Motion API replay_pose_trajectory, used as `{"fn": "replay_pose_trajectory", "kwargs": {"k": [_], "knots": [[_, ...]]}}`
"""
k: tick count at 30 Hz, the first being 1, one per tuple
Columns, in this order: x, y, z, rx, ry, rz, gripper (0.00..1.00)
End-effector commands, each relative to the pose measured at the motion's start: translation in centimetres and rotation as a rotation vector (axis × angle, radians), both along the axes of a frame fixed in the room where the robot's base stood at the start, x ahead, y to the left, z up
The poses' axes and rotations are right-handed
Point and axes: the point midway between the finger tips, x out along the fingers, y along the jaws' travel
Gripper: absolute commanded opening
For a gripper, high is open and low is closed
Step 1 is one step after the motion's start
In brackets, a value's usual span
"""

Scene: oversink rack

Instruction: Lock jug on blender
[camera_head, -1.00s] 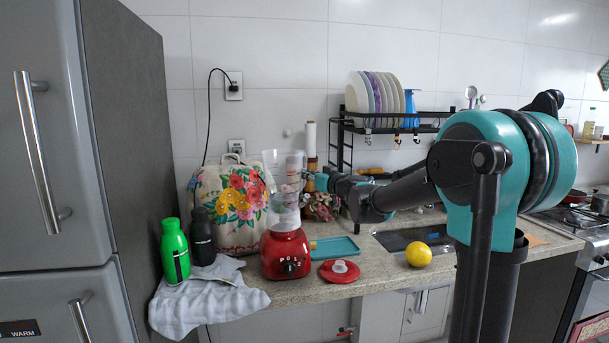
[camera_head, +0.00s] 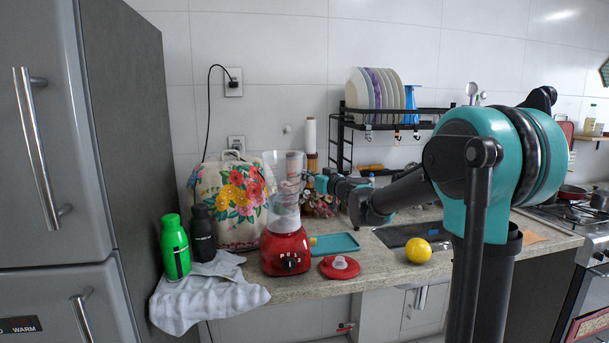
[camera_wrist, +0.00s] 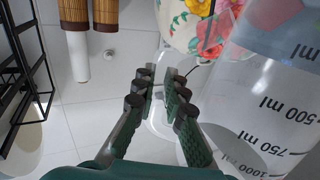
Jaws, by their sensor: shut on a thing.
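The clear blender jug (camera_head: 284,210) stands upright on the red blender base (camera_head: 286,252) on the counter. Whether it is locked there cannot be told. In the wrist view the jug (camera_wrist: 250,95) fills the right side, with its volume marks showing. My gripper (camera_wrist: 165,90) is beside the jug, its fingers closed around the clear handle, which is hard to make out between them. In the head view my gripper (camera_head: 309,182) reaches the jug from the right, at its upper part. The red blender lid (camera_head: 340,267) lies on the counter, right of the base.
A floral bag (camera_head: 230,205) stands behind the blender to the left. A green bottle (camera_head: 175,247) and a black bottle (camera_head: 202,235) stand on a cloth (camera_head: 208,295).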

Motion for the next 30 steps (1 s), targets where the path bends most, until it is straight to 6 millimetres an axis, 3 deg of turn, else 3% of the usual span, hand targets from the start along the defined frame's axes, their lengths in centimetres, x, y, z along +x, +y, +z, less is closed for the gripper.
{"fn": "replay_pose_trajectory", "kwargs": {"k": [30], "knots": [[-0.1, 0.0, -1.6, 0.001, 0.0, -0.011, 0.0]]}}
